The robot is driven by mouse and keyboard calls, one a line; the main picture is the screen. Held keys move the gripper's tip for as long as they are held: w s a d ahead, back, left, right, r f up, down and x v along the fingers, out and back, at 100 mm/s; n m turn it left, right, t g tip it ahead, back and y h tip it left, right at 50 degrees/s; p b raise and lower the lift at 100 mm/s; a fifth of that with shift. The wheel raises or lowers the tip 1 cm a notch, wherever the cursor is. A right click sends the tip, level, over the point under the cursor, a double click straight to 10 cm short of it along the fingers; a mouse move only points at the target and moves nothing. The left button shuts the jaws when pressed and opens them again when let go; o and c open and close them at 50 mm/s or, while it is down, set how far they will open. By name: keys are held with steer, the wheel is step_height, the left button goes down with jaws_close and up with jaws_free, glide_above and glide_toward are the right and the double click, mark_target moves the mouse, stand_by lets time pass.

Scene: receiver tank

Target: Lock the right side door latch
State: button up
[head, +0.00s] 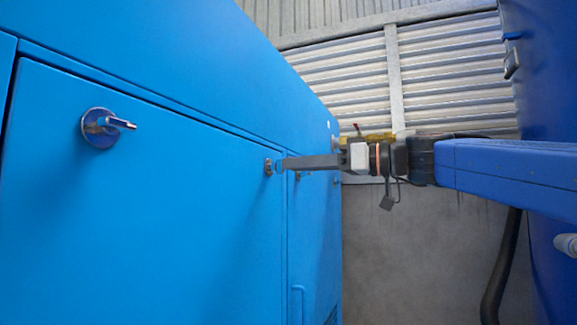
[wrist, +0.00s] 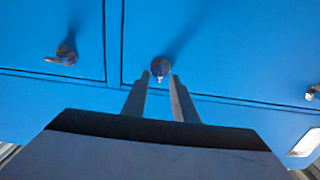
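The blue cabinet door (head: 150,200) has a round metal latch near each upper corner. The right-hand latch (head: 268,167) is small in the head view, by the vertical door seam. My gripper (head: 281,164) reaches it from the right. In the wrist view this latch (wrist: 160,67) lies just beyond and between the two fingertips of my gripper (wrist: 160,76). The fingers are apart with nothing between them but the latch's small handle end; contact cannot be told. The left-hand latch (head: 102,127) has its handle sticking out to the right.
Another latch (head: 298,175) sits on the neighbouring door past the seam; it also shows in the wrist view (wrist: 62,56). A door handle (head: 298,300) is lower down. A corrugated wall (head: 450,70) stands behind.

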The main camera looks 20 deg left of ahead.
steer(key=shift+w+a, duration=0.15)
steer(key=shift+a, duration=1.35)
jaws_close()
steer(key=shift+m, duration=0.4)
steer(key=shift+w+f+m, duration=0.1)
steer(key=shift+m, duration=4.2)
steer(key=shift+w+f+m, duration=0.1)
steer(key=shift+m, duration=4.2)
